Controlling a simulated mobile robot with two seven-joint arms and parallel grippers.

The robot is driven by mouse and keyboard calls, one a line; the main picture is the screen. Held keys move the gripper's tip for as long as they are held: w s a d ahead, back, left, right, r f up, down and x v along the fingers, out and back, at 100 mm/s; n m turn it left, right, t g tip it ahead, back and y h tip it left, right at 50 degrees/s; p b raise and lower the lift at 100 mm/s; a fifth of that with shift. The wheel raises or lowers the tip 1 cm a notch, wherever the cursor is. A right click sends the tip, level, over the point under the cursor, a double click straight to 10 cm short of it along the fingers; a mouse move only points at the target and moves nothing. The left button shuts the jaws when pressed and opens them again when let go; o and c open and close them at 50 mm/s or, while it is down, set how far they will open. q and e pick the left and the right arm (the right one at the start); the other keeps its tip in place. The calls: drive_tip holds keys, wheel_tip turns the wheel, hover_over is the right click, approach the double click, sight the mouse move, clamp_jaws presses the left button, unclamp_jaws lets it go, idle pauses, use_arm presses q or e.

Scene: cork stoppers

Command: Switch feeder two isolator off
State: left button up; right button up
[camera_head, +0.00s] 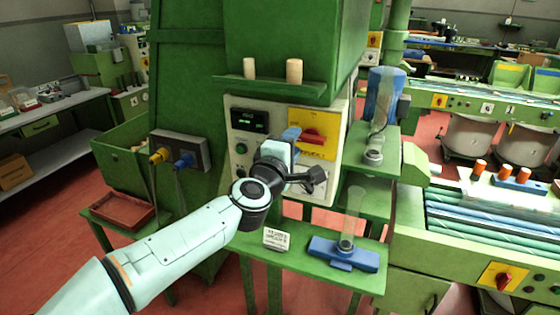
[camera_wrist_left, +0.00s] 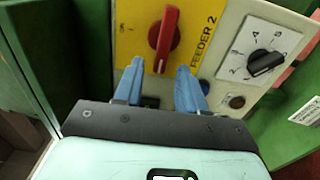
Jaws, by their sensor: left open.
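The feeder two isolator is a red rotary handle (camera_head: 313,135) on a yellow plate (camera_head: 328,120) on the front of the green machine. In the left wrist view the red handle (camera_wrist_left: 163,40) stands nearly upright, leaning a little, beside the label "FEEDER 2" (camera_wrist_left: 204,42). My left gripper (camera_head: 289,133) is in front of the panel, just left of the handle in the head view. In the left wrist view its blue fingers (camera_wrist_left: 160,74) are apart and empty, their tips just below the handle. I cannot tell whether they touch it. My right gripper is not in view.
A black selector knob (camera_wrist_left: 265,62) with numbers sits right of the plate. A green display (camera_head: 249,120) is on the panel's left. A shelf with two corks (camera_head: 294,71) juts out above. Below, a green table holds a blue stand (camera_head: 343,254) and a white card (camera_head: 276,239).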

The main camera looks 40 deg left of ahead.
use_arm(q)
drive_tip(key=v, duration=1.1)
drive_tip(key=shift+s, duration=0.15)
